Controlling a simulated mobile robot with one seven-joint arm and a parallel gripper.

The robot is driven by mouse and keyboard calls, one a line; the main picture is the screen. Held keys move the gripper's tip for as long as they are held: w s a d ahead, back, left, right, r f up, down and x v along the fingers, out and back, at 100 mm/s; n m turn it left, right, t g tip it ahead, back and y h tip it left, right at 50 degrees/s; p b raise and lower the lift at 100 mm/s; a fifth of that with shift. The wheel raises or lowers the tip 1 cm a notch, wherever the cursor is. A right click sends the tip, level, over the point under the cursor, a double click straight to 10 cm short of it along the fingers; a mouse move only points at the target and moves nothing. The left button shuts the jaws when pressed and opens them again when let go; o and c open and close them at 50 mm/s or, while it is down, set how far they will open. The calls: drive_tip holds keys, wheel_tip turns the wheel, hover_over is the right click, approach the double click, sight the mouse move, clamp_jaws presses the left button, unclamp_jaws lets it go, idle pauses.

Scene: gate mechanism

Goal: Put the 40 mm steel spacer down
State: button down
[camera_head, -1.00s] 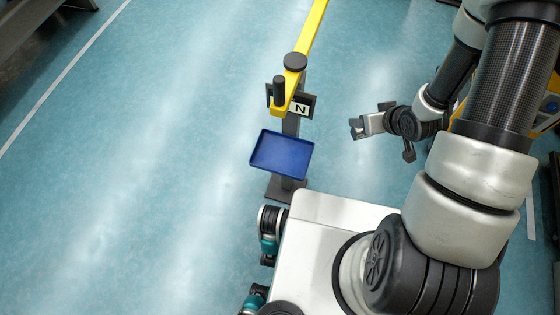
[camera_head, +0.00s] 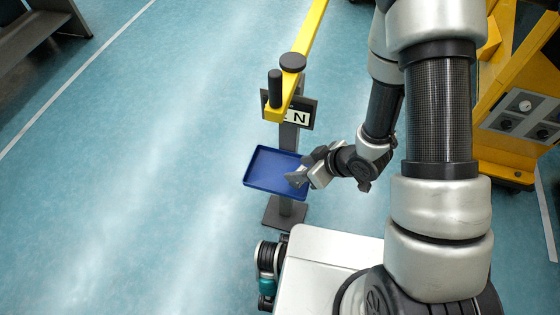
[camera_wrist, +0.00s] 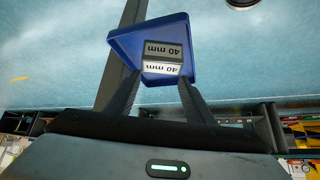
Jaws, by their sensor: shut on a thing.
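The steel spacer (camera_wrist: 162,52) is a grey block with "40 mm" labels on two faces. In the wrist view it sits between the fingertips of my gripper (camera_wrist: 159,78), which is shut on it. The blue tray (camera_wrist: 124,44) is behind the spacer in that view. In the head view my gripper (camera_head: 298,179) is over the right part of the blue tray (camera_head: 262,168). The spacer is hard to make out there. I cannot tell whether it touches the tray floor.
The tray is on a dark post beside a yellow gate arm (camera_head: 306,42) with a black knob (camera_head: 275,88) and an "N" plate (camera_head: 299,118). A yellow cabinet (camera_head: 510,130) stands at the right. The floor left of the tray is clear.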

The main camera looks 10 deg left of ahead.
drive_tip(key=shift+w+a+f+b, duration=0.3)
drive_tip(key=shift+w+a+f, duration=0.25)
drive_tip(key=shift+a, duration=0.55)
drive_tip(key=shift+w+a+f+b, duration=0.25)
drive_tip(key=shift+w+a+f, duration=0.35)
drive_tip(key=shift+a, duration=0.5)
drive_tip(key=shift+w+a+f+b, duration=0.3)
drive_tip(key=shift+w+a+f, duration=0.25)
drive_tip(key=shift+a, duration=0.55)
drive_tip(key=shift+f, duration=0.2)
drive_tip(key=c, duration=0.8)
unclamp_jaws()
drive_tip(key=shift+c, duration=0.2)
